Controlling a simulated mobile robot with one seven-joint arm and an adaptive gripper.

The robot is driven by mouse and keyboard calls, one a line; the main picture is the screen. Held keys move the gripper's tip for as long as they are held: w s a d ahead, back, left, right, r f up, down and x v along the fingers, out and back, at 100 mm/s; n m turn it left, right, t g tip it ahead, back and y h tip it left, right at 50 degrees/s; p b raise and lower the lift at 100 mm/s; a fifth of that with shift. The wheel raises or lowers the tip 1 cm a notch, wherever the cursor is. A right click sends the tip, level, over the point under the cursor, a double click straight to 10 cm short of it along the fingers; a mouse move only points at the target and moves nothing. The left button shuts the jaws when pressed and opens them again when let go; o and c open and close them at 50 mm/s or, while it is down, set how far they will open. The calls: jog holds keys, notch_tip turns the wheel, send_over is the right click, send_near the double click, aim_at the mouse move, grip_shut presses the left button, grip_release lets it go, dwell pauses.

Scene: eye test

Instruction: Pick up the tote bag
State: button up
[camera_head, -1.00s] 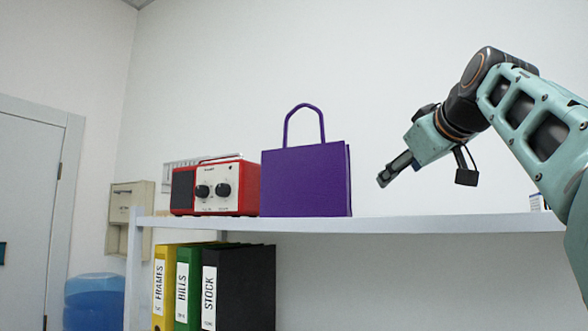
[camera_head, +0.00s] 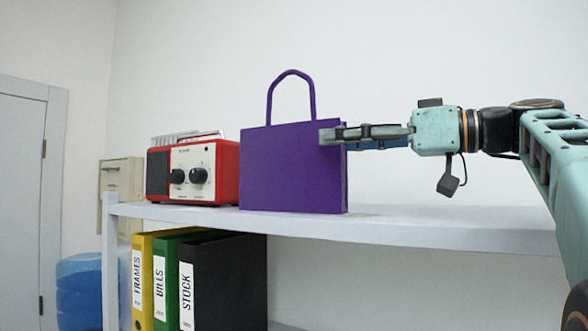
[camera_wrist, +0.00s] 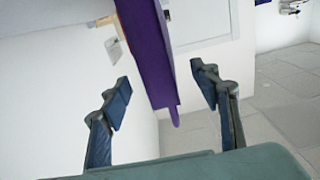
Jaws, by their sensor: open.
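The purple tote bag (camera_head: 285,175) stands upright on the white shelf, its single looped handle (camera_head: 291,75) sticking up from its top. My gripper (camera_head: 328,136) is at the bag's upper right side, level with the top of its body, pointing left. One finger overlaps the bag's front in the head view. In the wrist view the purple bag (camera_wrist: 150,50) shows edge-on, reaching down between the two open fingers of my gripper (camera_wrist: 162,97), with a gap on each side. The jaws are not closed on it.
A red and white radio (camera_head: 193,171) stands just left of the bag on the white shelf (camera_head: 430,228). Yellow, green and black binders (camera_head: 230,280) stand below. The shelf top to the right of the bag is clear. A wall is behind.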

aim_at(290, 144)
jog(key=p+x, duration=0.1)
jog(key=x, duration=0.4)
jog(key=shift+s+a+r, duration=0.1)
jog(key=shift+s+a, duration=0.05)
jog(key=p+x, duration=0.2)
jog(key=x, duration=0.3)
jog(key=shift+w+a, duration=0.15)
jog(key=shift+w, duration=0.25)
jog(key=c, duration=1.4)
jog(key=shift+c, duration=0.2)
